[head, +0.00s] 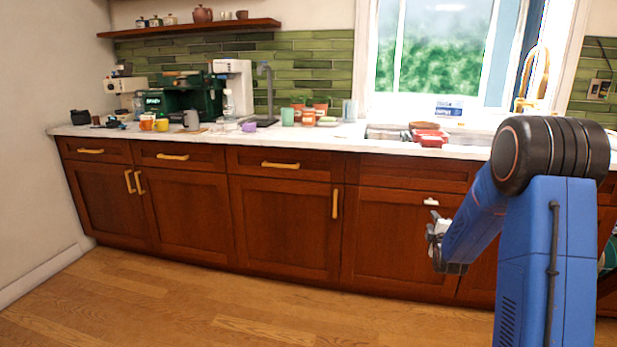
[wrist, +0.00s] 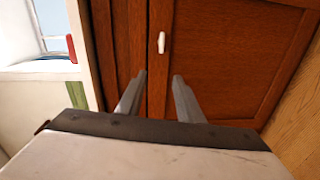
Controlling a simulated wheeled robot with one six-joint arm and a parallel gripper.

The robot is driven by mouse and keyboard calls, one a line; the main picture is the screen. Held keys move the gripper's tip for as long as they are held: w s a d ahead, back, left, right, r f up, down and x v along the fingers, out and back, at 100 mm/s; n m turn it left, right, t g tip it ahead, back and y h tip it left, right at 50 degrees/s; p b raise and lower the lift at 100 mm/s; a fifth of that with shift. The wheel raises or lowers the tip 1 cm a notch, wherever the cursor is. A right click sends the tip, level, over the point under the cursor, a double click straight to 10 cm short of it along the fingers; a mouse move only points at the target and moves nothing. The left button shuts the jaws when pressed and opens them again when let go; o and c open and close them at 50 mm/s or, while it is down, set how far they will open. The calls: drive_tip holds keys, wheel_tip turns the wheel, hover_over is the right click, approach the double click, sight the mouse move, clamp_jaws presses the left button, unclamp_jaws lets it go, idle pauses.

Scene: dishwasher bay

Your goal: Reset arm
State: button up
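My gripper (head: 437,228) hangs at the end of my blue arm, in front of the brown cabinet doors at right in the head view. In the wrist view the two grey fingers of my gripper (wrist: 158,76) stand apart with nothing between them. They point at a wooden cabinet front (wrist: 225,45) with a small white handle (wrist: 161,42), which also shows in the head view (head: 431,202). The gripper appears clear of the cabinet, though the exact distance cannot be told.
The white counter (head: 310,139) carries a green coffee machine (head: 185,95), a white machine (head: 233,85), cups and small pots. A red item (head: 429,138) lies by the sink (head: 385,132). Drawers and doors look shut. The wooden floor (head: 200,300) is clear at left and centre.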

drive_tip(key=s+a+r+m+g+y, duration=0.1)
drive_tip(key=s+a+r+m+g, duration=0.3)
drive_tip(key=s+a, duration=0.45)
drive_tip(key=s+a+r+m+g+y, duration=0.1)
drive_tip(key=s+a+r+m+y, duration=0.3)
drive_tip(key=s, duration=0.8)
drive_tip(key=s+a+m+g, duration=0.3)
drive_tip(key=s+a, duration=0.1)
drive_tip(key=s, duration=1.3)
drive_tip(key=s+a+f+m+g, duration=0.1)
drive_tip(key=s+a+m+g, duration=0.2)
drive_tip(key=s, duration=1.5)
drive_tip(key=shift+a+g+h, duration=0.3)
drive_tip(key=shift+a+h, duration=0.1)
drive_tip(key=shift+a, duration=0.25)
drive_tip(key=shift+c, duration=0.4)
